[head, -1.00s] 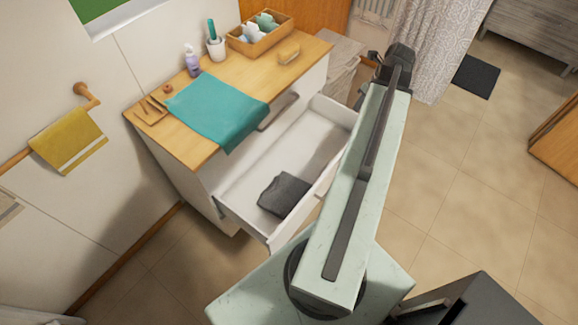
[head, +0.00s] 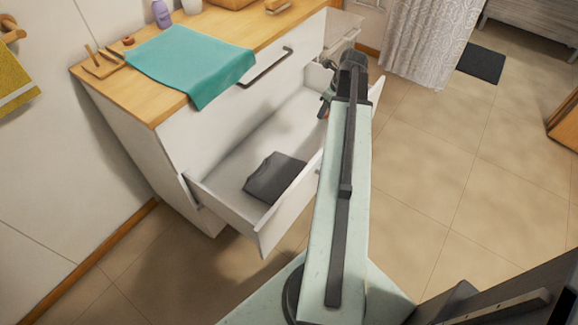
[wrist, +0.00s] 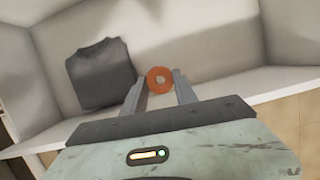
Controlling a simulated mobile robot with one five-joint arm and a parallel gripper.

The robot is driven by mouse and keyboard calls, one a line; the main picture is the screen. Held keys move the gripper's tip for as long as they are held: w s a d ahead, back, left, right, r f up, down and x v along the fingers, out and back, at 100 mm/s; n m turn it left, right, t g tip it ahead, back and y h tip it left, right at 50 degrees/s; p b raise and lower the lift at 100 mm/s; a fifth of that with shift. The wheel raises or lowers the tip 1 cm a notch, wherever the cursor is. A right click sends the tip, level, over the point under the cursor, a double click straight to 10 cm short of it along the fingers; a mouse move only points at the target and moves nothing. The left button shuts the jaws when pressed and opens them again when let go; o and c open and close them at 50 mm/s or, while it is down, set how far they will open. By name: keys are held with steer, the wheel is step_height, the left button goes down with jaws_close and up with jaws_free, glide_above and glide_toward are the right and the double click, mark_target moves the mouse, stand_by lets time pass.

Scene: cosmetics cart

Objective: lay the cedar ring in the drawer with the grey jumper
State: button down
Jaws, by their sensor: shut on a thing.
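The cedar ring (wrist: 151,83) is an orange-brown ring between the two fingertips of my gripper (wrist: 159,78) in the wrist view. My gripper is shut on it and holds it up. In the head view my gripper (head: 325,101) is over the far right end of the open white drawer (head: 284,217). The grey jumper (head: 275,178) lies folded on the drawer floor, toward the near left end. In the wrist view the jumper (wrist: 102,76) is left of the ring, apart from it.
A teal cloth (head: 190,62) hangs over the front edge of the wooden top (head: 120,90) above the drawer. A dark handle (head: 266,68) sits on the cabinet front. The drawer floor between jumper and gripper is bare.

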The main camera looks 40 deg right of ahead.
steer(key=b, duration=0.8)
glide_above(309, 149)
steer(key=s, duration=0.1)
step_height(309, 149, down, 12)
steer(key=shift+n, duration=0.4)
step_height(309, 149, down, 10)
steer(key=b, duration=1)
steer(key=shift+s+d+f+b, duration=0.1)
steer(key=shift+b, duration=0.25)
steer(key=shift+r, duration=0.25)
steer(key=shift+f, duration=0.25)
steer(key=c, duration=1)
jaws_free()
steer(key=shift+r, duration=0.1)
steer(key=shift+o, duration=0.2)
